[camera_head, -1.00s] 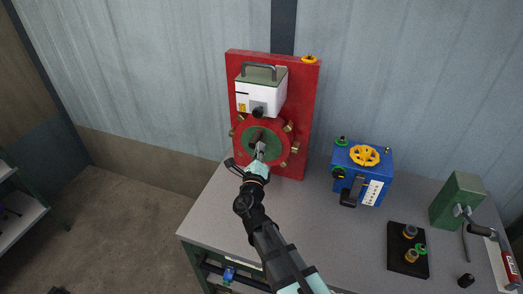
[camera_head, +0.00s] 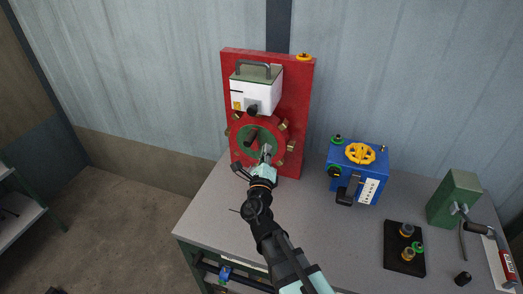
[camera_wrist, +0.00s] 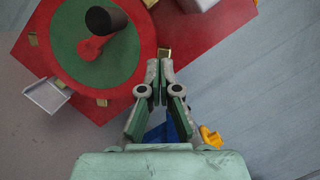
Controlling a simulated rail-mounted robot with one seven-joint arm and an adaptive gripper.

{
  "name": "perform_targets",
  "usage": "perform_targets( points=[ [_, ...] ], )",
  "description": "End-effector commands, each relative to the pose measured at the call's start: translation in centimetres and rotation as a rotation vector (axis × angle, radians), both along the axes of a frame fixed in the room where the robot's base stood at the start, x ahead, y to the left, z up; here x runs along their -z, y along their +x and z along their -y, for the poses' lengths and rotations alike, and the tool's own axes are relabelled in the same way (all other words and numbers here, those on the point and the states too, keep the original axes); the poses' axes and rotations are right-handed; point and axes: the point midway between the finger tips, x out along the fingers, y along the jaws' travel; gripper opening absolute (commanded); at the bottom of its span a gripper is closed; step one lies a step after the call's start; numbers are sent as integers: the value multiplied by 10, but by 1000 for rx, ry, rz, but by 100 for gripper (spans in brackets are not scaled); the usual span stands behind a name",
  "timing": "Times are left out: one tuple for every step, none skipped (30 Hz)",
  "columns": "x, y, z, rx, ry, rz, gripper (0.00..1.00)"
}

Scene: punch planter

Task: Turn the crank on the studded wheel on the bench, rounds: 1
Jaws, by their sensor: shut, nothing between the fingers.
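The studded wheel (camera_head: 244,148) stands upright on a red panel (camera_head: 297,95) on the bench. It has a red rim with brass studs and a green centre. Its crank has a dark handle (camera_head: 251,135), at the upper left of the green centre. In the wrist view the crank shows as a black grip (camera_wrist: 106,17) on a red arm (camera_wrist: 90,47) over the green disc. My gripper (camera_head: 266,151) is in front of the wheel's lower right. In the wrist view its shut, empty fingertips (camera_wrist: 159,68) lie right of the wheel, apart from the crank.
A white box with a grey handle (camera_head: 257,94) sits above the wheel. A blue box with a yellow handwheel (camera_head: 360,153) stands to the right. Further right are a black tray (camera_head: 394,264) and a green box (camera_head: 456,198). The bench's front left (camera_head: 213,222) is clear.

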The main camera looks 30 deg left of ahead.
Motion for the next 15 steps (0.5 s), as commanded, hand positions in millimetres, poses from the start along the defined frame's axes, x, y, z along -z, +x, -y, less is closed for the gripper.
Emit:
perform_targets(
  points=[
    [3, -16, 9, -3, 2, 0, 0],
    [2, -22, 12, -3, 3, 0, 0],
    [2, -30, 15, -3, 1, 1, 0],
    [2, -36, 18, -3, 2, 0, 0],
    [2, -43, 21, -4, 2, -1, 0],
    [1, -51, 25, -2, 1, 0, 0],
    [1, -56, 28, -2, 2, 0, 0],
    [-4, -58, 28, -1, 0, -2, 0],
    [-8, -59, 27, -1, -3, -2, 0],
    [-8, -60, 28, 0, -2, -3, 0],
    [-8, -62, 28, 1, -3, -3, 0],
    [-8, -65, 30, 0, -4, -2, 0],
    [-8, -66, 30, 0, -2, -3, 0],
    [-7, -68, 31, 0, -2, -3, 0],
    [-6, -70, 32, 0, -3, -3, 0]
  ],
)
